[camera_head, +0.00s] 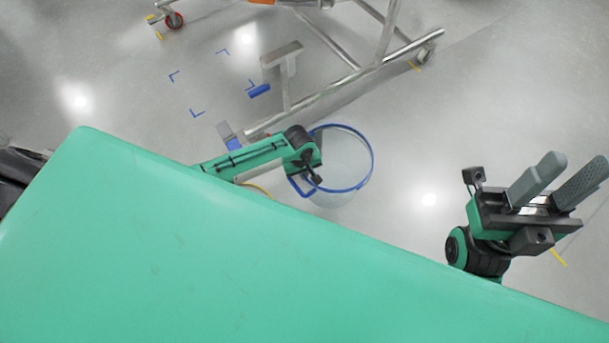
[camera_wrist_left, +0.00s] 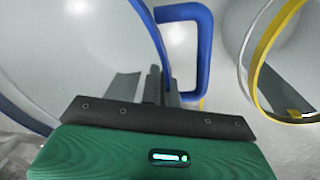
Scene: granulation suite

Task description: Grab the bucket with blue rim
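The bucket with blue rim (camera_head: 350,165) is a clear-walled bucket on the floor, just beyond the green surface. Its blue handle (camera_head: 301,187) sticks out at the lower left. In the left wrist view the blue handle (camera_wrist_left: 205,50) rises just right of centre. My left gripper (camera_head: 316,172) is at the bucket's left rim, beside the handle. Its grey fingertips (camera_wrist_left: 162,88) look close together where the rim meets the handle's lower end. I cannot tell whether they grip it. My right gripper (camera_head: 548,192) is open and empty, to the right, apart from the bucket.
A metal frame on castors (camera_head: 350,75) stands beyond the bucket. Blue corner marks (camera_head: 197,113) lie on the floor at the left. A yellow-edged curved object (camera_wrist_left: 262,60) shows at the right in the wrist view. Floor between bucket and right gripper is clear.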

